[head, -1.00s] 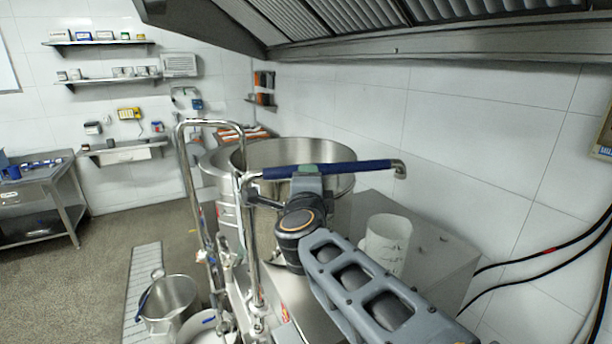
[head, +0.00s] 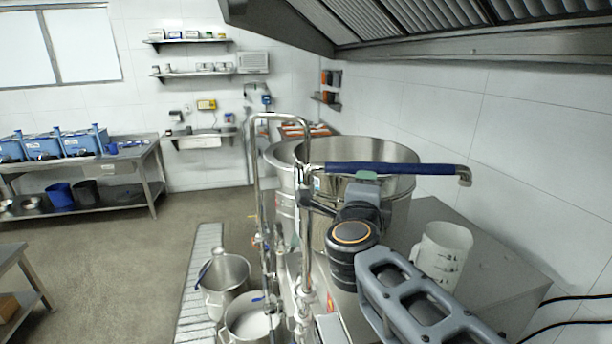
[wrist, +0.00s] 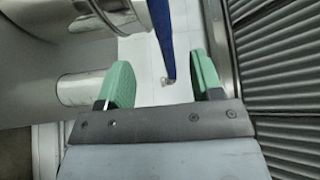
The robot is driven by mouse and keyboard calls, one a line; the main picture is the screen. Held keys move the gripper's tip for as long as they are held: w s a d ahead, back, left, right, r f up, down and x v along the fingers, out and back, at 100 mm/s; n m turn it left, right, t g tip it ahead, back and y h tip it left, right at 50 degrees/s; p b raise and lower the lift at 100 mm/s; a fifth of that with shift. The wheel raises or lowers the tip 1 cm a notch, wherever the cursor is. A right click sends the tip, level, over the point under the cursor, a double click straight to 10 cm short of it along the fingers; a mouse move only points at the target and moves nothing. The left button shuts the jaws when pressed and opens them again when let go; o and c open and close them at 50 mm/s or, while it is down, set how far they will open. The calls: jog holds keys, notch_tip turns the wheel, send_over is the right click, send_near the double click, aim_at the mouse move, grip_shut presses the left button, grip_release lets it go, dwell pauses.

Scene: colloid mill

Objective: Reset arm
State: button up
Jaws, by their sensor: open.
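My gripper (wrist: 164,82) is open, with green fingers spread apart and no object held between them in the wrist view. In the head view my gripper (head: 366,177) is just by the blue-sleeved pipe (head: 390,169), which runs level in front of the large steel vat. The blue pipe also shows beyond the fingers in the wrist view (wrist: 164,35). I cannot tell whether the gripper touches the pipe. My arm reaches up from the lower right, and the fingertips are mostly hidden in the head view.
The steel vat (head: 405,208) stands close behind the gripper. A white jug (head: 442,250) sits on the steel cabinet to the right. Upright pipes (head: 257,180) stand left. Metal pots (head: 224,276) are below. A vent hood (head: 410,45) hangs above. The floor at left is open.

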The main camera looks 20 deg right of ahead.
jog(key=a+f+n+g+y+b, duration=0.1)
jog(key=a+f+n+y, duration=0.8)
jog(key=a+n+y, duration=0.55)
jog(key=s+d+f+n+g+h+b, duration=0.1)
jog(key=s+d+f+n+g+h, duration=0.1)
jog(key=f, duration=0.6)
jog(key=s+d+f+n+g+h+b, duration=0.2)
jog(key=s+d+f+n+g+h, duration=0.1)
jog(key=s+f+n+g, duration=0.4)
jog(key=shift+s+d+f+b, duration=0.3)
jog(key=shift+s+d+f, duration=0.45)
jog(key=shift+d+f, duration=0.1)
jog(key=shift+r+n, duration=0.1)
jog(key=shift+n, duration=0.15)
